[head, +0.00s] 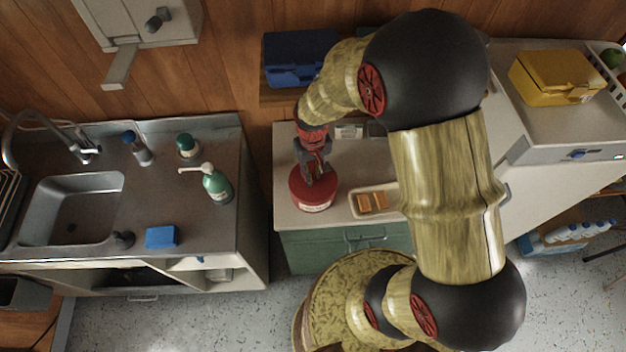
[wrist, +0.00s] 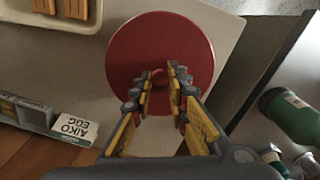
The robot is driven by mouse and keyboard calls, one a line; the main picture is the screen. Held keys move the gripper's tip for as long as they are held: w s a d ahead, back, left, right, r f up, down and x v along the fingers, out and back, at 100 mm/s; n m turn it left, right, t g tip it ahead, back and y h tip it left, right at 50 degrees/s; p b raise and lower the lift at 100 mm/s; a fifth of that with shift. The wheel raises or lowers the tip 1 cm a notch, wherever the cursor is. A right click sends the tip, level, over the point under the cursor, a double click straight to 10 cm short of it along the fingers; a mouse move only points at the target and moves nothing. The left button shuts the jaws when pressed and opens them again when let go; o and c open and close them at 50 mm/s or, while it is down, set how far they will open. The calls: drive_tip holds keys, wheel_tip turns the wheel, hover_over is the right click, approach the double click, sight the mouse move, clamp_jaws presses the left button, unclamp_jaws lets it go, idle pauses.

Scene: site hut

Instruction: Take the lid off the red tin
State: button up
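The red tin (head: 313,196) stands upright on the white counter in the head view, near its left edge. Its round red lid (wrist: 126,60) fills the upper middle of the wrist view, with a small red knob (wrist: 158,75) at its centre. The lid looks seated on the tin. My gripper (head: 317,178) points down over the lid. In the wrist view my gripper (wrist: 160,82) has its two fingers apart, one on each side of the knob, with a gap visible. The fingertips partly cover the lid, and I cannot tell whether they touch the knob.
A tray (head: 355,211) with orange-brown blocks sits right of the tin. A small white box (wrist: 75,128) lies behind it. A green pump bottle (head: 216,184) stands on the sink unit, across a gap to the left. A yellow case (head: 556,77) is far right.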

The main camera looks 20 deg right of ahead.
sight(313, 176)
clamp_jaws()
drive_tip(key=shift+r, duration=0.5)
wheel_tip(313, 176, up, 2)
drive_tip(key=shift+r, duration=0.15)
drive_tip(key=s+d+r+p, duration=0.1)
drive_tip(key=s+d+r, duration=0.5)
drive_tip(key=s+r, duration=0.3)
drive_tip(key=s, duration=0.3)
drive_tip(key=shift+s+r, duration=0.3)
drive_tip(key=shift+r, duration=0.05)
